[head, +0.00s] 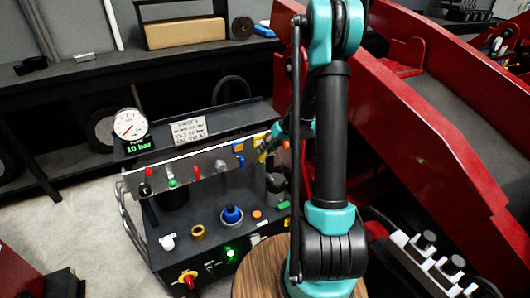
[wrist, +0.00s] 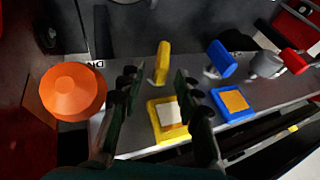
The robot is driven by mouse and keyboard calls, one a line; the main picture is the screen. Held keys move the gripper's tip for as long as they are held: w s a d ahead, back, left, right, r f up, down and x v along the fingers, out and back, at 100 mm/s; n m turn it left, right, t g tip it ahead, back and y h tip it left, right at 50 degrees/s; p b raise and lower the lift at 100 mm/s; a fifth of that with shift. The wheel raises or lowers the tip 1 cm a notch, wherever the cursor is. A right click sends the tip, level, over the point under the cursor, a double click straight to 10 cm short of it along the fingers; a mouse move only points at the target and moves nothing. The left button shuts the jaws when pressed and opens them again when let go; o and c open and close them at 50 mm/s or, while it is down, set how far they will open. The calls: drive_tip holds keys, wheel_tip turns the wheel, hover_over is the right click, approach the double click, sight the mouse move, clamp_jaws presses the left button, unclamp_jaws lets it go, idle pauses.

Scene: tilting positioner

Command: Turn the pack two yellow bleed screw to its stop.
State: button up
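The yellow bleed screw (wrist: 162,62) is an upright flat tab on the grey panel in the wrist view, with a yellow square plate (wrist: 167,118) holding a pale centre below it. My gripper (wrist: 156,75) is open, with one dark finger on each side of the yellow screw. I see a gap on both sides, and no clear contact. In the head view my gripper (head: 271,143) is at the right end of the panel and partly hides the yellow parts there. I cannot read which pack the screw belongs to.
A blue tab (wrist: 222,60) and blue plate (wrist: 232,103) stand close right of the screw. Grey and red (wrist: 294,61) fittings lie beyond. An orange cone-shaped knob (wrist: 72,92) is left of my fingers. The gauge (head: 130,124) display reads 10 bar. A red frame (head: 440,130) rises right.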

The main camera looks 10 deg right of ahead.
drive_tip(key=v, duration=1)
